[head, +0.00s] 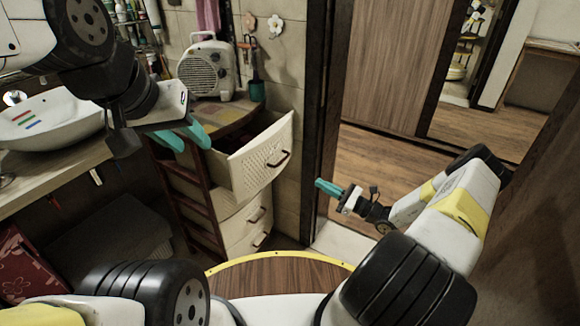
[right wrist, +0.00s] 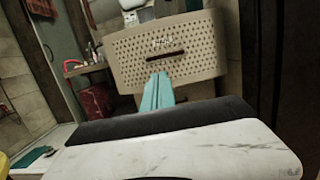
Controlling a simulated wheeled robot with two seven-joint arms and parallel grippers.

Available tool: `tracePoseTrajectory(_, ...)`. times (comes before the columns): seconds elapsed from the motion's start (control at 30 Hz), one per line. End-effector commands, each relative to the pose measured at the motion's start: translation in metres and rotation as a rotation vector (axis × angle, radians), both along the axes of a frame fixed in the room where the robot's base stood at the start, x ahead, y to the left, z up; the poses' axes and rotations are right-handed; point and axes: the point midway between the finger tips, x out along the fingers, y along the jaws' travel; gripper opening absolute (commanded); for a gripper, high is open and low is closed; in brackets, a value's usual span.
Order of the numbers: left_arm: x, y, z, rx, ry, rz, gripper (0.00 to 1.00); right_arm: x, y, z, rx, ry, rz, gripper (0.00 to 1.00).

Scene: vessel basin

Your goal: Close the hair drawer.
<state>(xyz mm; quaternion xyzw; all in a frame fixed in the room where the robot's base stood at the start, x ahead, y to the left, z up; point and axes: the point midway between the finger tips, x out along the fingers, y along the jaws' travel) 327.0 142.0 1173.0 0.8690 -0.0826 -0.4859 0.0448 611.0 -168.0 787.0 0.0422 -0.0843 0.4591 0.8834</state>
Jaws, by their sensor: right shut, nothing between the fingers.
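The hair drawer, with a cream perforated front (head: 262,158) and a dark handle, is pulled out at the top of a small cabinet (head: 205,215). Its front also fills the upper middle of the right wrist view (right wrist: 165,68). My right gripper (head: 328,188) is shut and empty, to the right of the drawer and apart from it in the head view. In the right wrist view its teal fingers (right wrist: 157,92) point toward the drawer front, just below the handle. My left gripper (head: 185,137) is open and empty, its teal fingers spread left of the drawer, over the cabinet side.
Lower drawers (head: 245,225) look shut. A white basin (head: 50,118) on a counter is at left. A dark door frame (head: 318,110) stands right of the drawer, with open wooden floor beyond.

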Motion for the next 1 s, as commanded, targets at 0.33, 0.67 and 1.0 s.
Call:
tracePoseTrajectory(0.33,0.000,0.000,0.000,0.000,0.001,0.000,0.36,0.020,0.033,0.006,0.003,-0.001,-0.006,0.00)
tracePoseTrajectory(0.67,0.000,0.000,0.000,0.000,0.001,0.000,0.36,0.059,0.088,0.019,0.002,0.000,-0.007,0.00)
tracePoseTrajectory(1.0,0.000,0.000,0.000,0.000,0.000,0.000,0.36,0.079,0.113,0.025,0.002,0.001,-0.009,0.00)
